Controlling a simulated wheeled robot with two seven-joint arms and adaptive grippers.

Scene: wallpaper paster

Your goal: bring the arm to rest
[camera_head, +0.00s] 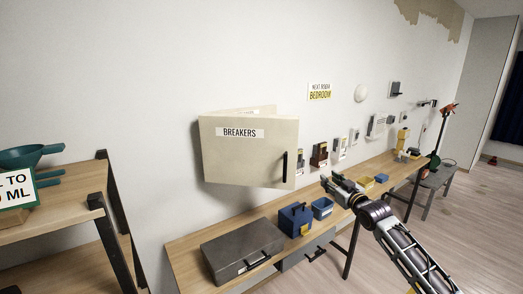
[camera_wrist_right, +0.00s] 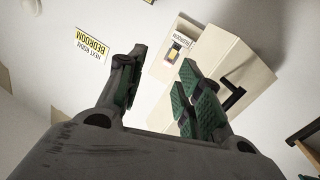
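My right arm reaches in from the lower right in the head view. Its gripper (camera_head: 340,186) is in the air in front of the long wooden bench, to the right of the breaker box and apart from it. In the right wrist view the fingers of this gripper (camera_wrist_right: 160,88) are spread, with nothing held between them. The cream breaker box (camera_head: 245,165), marked BREAKERS, is on the wall with its door swung open. It also shows beyond the fingers in the wrist view (camera_wrist_right: 235,65), with a small labelled switch. My left gripper is not in view.
The wooden bench (camera_head: 190,246) runs along the wall and holds a grey case (camera_head: 240,250), a blue toolbox (camera_head: 296,219) and a blue bin (camera_head: 322,208). A wooden shelf (camera_head: 60,210) stands at left. Floor at right (camera_head: 480,225) is clear.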

